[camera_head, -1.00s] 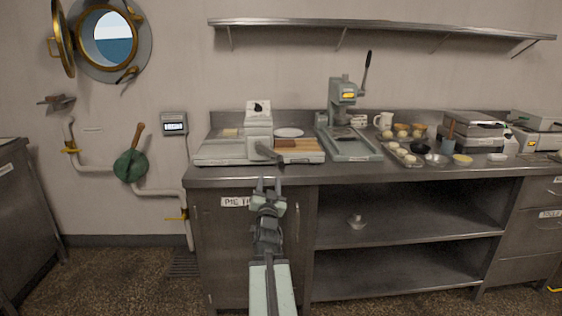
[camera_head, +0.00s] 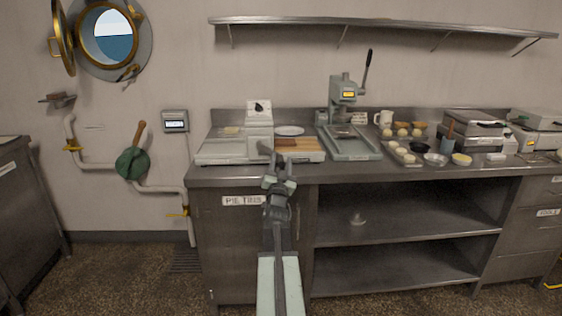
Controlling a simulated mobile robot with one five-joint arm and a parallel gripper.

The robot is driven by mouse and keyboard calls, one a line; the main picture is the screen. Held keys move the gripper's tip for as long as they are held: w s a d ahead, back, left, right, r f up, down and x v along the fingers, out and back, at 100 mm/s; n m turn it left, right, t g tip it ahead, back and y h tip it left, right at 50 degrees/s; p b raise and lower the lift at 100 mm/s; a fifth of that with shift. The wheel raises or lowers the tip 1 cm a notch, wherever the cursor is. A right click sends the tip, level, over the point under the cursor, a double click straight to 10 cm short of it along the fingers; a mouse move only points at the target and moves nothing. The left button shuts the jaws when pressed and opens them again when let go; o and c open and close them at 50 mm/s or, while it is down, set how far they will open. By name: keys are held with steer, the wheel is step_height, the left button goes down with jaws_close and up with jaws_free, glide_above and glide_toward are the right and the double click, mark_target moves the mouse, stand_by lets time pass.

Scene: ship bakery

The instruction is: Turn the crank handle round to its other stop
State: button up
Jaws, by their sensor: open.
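A white machine (camera_head: 259,124) with a dark knob on its front stands on the left part of the steel counter. A dark grey crank handle (camera_head: 265,148) sticks out low at its front, partly hidden behind my gripper. My gripper (camera_head: 277,173) is open at the counter's front edge, just below and in front of the crank handle. It looks tilted, and its jaws appear empty. I cannot tell whether it touches the handle.
A wooden board (camera_head: 299,144) and a white plate (camera_head: 289,131) lie right of the machine. A lever press (camera_head: 345,100) stands farther right. A green valve with a wooden handle (camera_head: 132,163) is on the wall at left.

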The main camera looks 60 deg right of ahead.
jaws_close()
stand_by(1.3)
